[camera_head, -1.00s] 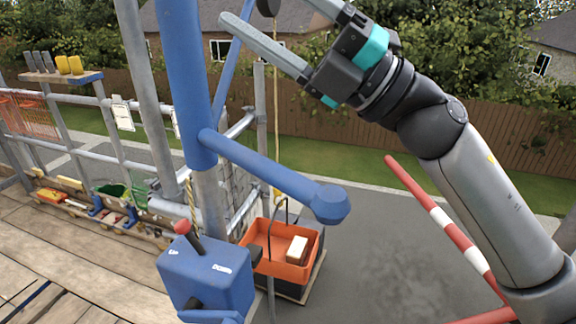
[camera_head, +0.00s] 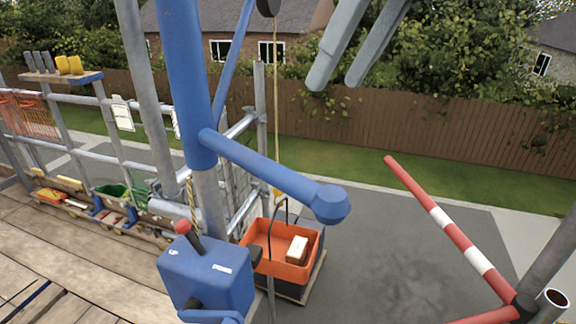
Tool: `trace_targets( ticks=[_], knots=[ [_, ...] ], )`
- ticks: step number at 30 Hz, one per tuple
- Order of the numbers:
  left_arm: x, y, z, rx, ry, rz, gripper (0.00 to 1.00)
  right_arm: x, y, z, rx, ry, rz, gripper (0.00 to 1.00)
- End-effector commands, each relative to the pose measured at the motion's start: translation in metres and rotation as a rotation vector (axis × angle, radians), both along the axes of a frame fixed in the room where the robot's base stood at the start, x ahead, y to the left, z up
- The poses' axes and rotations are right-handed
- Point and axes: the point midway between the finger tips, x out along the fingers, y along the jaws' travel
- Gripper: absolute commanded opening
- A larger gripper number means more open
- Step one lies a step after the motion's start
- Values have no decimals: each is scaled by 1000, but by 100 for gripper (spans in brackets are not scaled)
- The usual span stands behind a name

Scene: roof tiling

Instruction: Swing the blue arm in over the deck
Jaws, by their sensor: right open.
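The blue arm's upright post (camera_head: 188,90) stands beside the wooden deck (camera_head: 90,265). A blue bar (camera_head: 270,175) with a knobbed end sticks out from the post to the right. A thin blue brace rises from the post to the top edge, by a dark pulley (camera_head: 268,6). A rope hangs from the pulley to an orange crate (camera_head: 290,262) holding a pale block, outside the deck. My right gripper (camera_head: 335,82) shows only its two grey fingers at the top, spread apart and empty, right of the post and clear of the bar. My left gripper is out of view.
A blue control box (camera_head: 207,275) with a red-tipped lever stands below the bar. A red-and-white pole (camera_head: 440,218) slants at the right. Grey scaffold rails (camera_head: 120,135) line the deck. Paving lies open beyond the crate.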

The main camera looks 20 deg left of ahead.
Motion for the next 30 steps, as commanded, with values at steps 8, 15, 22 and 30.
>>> trace_targets(
  ticks=[8,15,22,30],
  knots=[
    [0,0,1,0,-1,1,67,2,17,-40,-2,4,3,69],
    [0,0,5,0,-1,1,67,3,39,-87,-1,5,5,69],
    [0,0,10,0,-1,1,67,5,55,-122,2,5,3,69],
    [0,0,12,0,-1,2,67,6,61,-137,3,2,3,69]
  ],
)
